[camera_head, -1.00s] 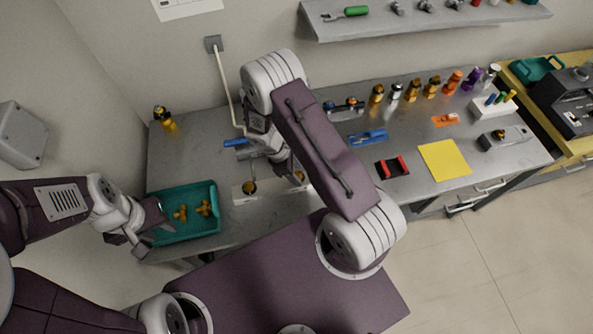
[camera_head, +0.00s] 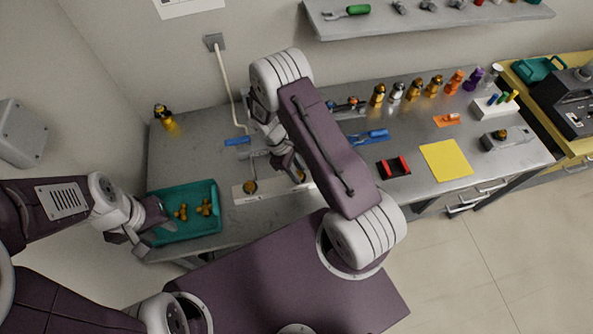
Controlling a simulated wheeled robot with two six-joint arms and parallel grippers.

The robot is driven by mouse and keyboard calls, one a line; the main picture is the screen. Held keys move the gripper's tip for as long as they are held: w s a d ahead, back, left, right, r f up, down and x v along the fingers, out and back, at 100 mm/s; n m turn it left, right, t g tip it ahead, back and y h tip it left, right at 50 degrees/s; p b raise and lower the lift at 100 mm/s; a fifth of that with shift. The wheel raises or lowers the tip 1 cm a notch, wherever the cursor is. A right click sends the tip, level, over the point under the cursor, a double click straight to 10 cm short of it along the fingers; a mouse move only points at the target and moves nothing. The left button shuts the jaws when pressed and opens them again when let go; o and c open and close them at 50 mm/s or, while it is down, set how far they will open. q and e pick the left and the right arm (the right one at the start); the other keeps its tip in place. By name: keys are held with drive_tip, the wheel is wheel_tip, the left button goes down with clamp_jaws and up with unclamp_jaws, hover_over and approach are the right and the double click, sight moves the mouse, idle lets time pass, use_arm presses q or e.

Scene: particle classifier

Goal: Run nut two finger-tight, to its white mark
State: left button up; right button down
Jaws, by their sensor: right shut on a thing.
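A white block (camera_head: 243,195) lies near the front edge of the grey bench. A brass-coloured fitting (camera_head: 250,186) stands at its left part, clear of my grippers. A second brass-coloured piece (camera_head: 300,177) shows at its right part, partly covered by my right arm. My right gripper (camera_head: 294,168) is at this second piece and shut on it, seemingly the nut; its fingertips are mostly hidden. No white mark can be made out. My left gripper (camera_head: 155,226) is open and empty at the left edge of the teal tray.
The teal tray (camera_head: 205,229) holds several brass pieces (camera_head: 206,207). A blue-handled tool (camera_head: 237,141) lies behind the block. To the right are a blue tool (camera_head: 372,136), a red and black holder (camera_head: 394,167) and a yellow sheet (camera_head: 445,160). Several bottles stand along the back.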

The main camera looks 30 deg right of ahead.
drive_tip(key=m, duration=0.2)
drive_tip(key=m+y+b, duration=0.1)
drive_tip(key=m, duration=0.1)
drive_tip(key=shift+d+m+g+y, duration=0.2)
drive_tip(key=shift+m+g+y, duration=0.1)
drive_tip(key=shift+g, duration=0.1)
drive_tip(key=m+y, duration=0.1)
drive_tip(key=m, duration=0.3)
drive_tip(key=shift+d+m+y+b, duration=0.1)
drive_tip(key=shift+m+y+b, duration=0.2)
drive_tip(key=shift+y+b, duration=0.1)
drive_tip(key=m, duration=0.2)
drive_tip(key=m+y, duration=0.1)
drive_tip(key=m, duration=0.1)
drive_tip(key=shift+d+r+y, duration=0.1)
drive_tip(key=shift+y, duration=0.2)
drive_tip(key=shift+m+t+y, duration=0.4)
drive_tip(key=shift+m+y, duration=0.2)
drive_tip(key=shift+m, duration=1.4)
drive_tip(key=c, duration=1.3)
unclamp_jaws()
drive_tip(key=shift+o, duration=1.2)
